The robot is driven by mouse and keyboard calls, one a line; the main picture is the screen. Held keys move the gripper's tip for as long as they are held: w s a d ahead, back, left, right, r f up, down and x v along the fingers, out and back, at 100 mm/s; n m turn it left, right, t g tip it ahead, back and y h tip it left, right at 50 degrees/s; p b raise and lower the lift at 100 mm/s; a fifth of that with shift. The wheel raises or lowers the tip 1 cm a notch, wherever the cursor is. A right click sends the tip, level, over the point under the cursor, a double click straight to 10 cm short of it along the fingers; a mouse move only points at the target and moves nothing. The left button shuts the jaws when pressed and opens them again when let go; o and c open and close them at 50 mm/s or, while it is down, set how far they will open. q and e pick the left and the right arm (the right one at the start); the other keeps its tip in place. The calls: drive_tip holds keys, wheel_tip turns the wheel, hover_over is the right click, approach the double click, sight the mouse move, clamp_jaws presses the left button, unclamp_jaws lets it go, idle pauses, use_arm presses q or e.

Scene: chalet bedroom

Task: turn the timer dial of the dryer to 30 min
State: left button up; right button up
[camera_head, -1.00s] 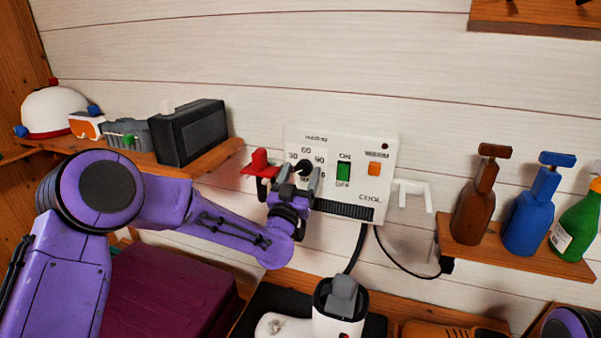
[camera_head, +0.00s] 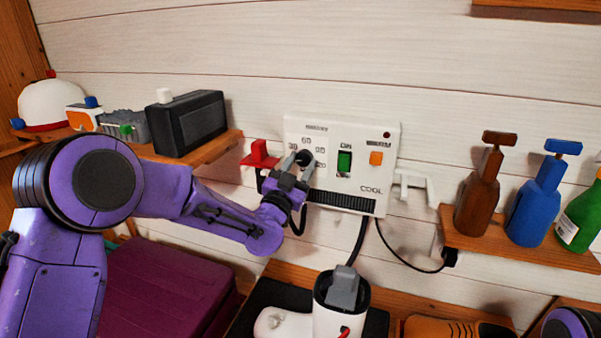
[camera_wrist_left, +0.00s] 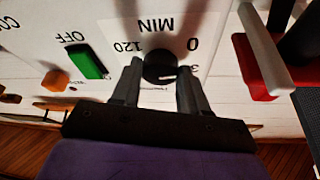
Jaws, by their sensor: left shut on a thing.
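The dryer's white wall panel (camera_head: 345,190) carries a round black timer dial (camera_head: 305,157), ringed by minute numbers. The dial shows closer in the left wrist view (camera_wrist_left: 158,66), where the panel lettering is upside down. My left gripper (camera_head: 299,167) is shut on the dial, with one finger on each side; the fingers also show in the left wrist view (camera_wrist_left: 158,85). A small white mark on the dial lies on the side of the partly hidden 30 label. The 120 and 0 labels are readable there. My right gripper is out of view.
A green switch (camera_head: 344,162) and an orange button (camera_head: 376,158) sit right of the dial. A red-topped item (camera_head: 260,155) is close on its left. Below stands a white dryer handpiece (camera_head: 340,308). Bottles, including a blue one (camera_head: 535,205), stand on the right shelf.

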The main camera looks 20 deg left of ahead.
use_arm(q)
drive_tip(key=m+g+h+b, duration=0.1)
drive_tip(key=m, duration=0.2)
drive_tip(key=m+h+b, duration=0.1)
drive_tip(key=m+b, duration=0.1)
drive_tip(key=m, duration=0.1)
drive_tip(key=shift+a+g+h, duration=0.15)
drive_tip(key=shift+g+h, duration=0.15)
drive_tip(key=shift+g, duration=0.1)
drive_tip(key=shift+a+r+m+g+h+b, duration=0.1)
drive_tip(key=shift+m+g+h+b, duration=0.4)
drive_tip(key=shift+m, duration=0.8)
drive_tip(key=shift+r+m+g+h+b, duration=0.1)
drive_tip(key=shift+m+g+b, duration=0.1)
drive_tip(key=shift+m+b, duration=0.8)
drive_tip(key=shift+m, duration=0.5)
drive_tip(key=o, duration=1.1)
drive_tip(key=shift+c, duration=0.2)
drive_tip(key=b+v, duration=0.3)
drive_tip(key=v, duration=0.7)
drive_tip(key=shift+s+a, duration=0.15)
drive_tip(key=shift+s, duration=0.15)
